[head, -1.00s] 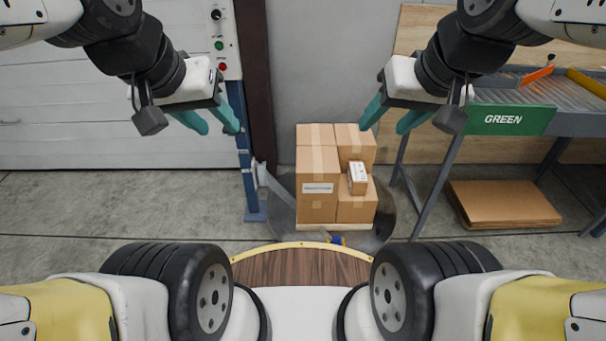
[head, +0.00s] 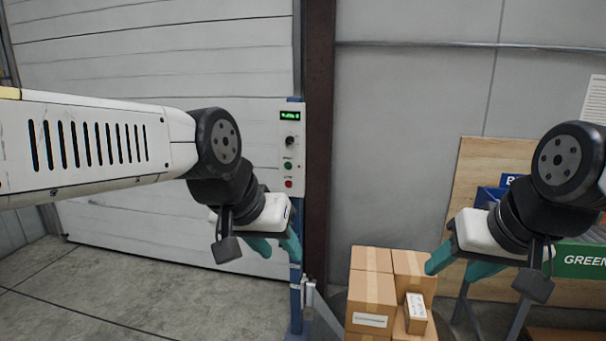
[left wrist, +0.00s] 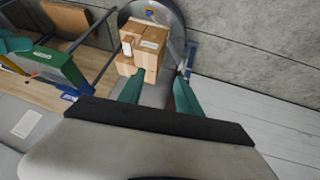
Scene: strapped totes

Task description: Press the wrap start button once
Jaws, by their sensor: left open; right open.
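A pale control panel (head: 291,140) is mounted on a blue post in the head view, with a lit green display (head: 290,116) at its top. Below the display are a black knob (head: 290,142), a green button (head: 288,166) and a red button (head: 289,184). The labels beside the buttons are too small to read surely. My left gripper (head: 278,248) is open and empty, below and a little left of the panel, apart from the buttons. Its teal fingers also show in the left wrist view (left wrist: 157,92). My right gripper (head: 455,268) is open and empty above the boxes' right side.
Stacked cardboard boxes (head: 371,292) stand right of the post; they also show on a round turntable (left wrist: 172,15) in the left wrist view. A dark column (head: 318,130) stands just right of the panel. A green-labelled rack (head: 582,261) is at right. Floor at left is clear.

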